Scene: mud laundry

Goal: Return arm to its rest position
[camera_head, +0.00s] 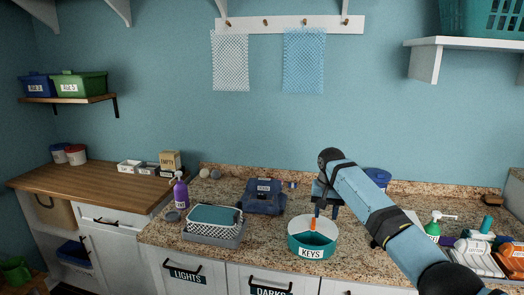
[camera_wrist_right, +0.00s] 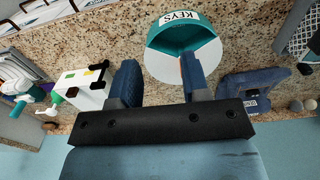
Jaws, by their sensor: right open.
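My right arm reaches in from the lower right of the head view, and its gripper (camera_head: 327,208) points down just above and behind the round teal-and-white bin (camera_head: 312,252) labelled KEYS. In the right wrist view the gripper's two fingers (camera_wrist_right: 160,78) are apart, with nothing visible held between them. The bin (camera_wrist_right: 170,27) lies beyond the fingertips there, and one finger overlaps its edge; I cannot tell whether they touch. A small orange item (camera_head: 313,224) shows in the bin. My left gripper is not in view.
A blue bin (camera_head: 264,197) and a basket with teal contents (camera_head: 213,219) stand left of the KEYS bin. A purple spray bottle (camera_head: 180,190) stands farther left. A green pump bottle (camera_head: 433,229) and other items crowd the right. The wooden counter (camera_head: 75,187) is mostly clear.

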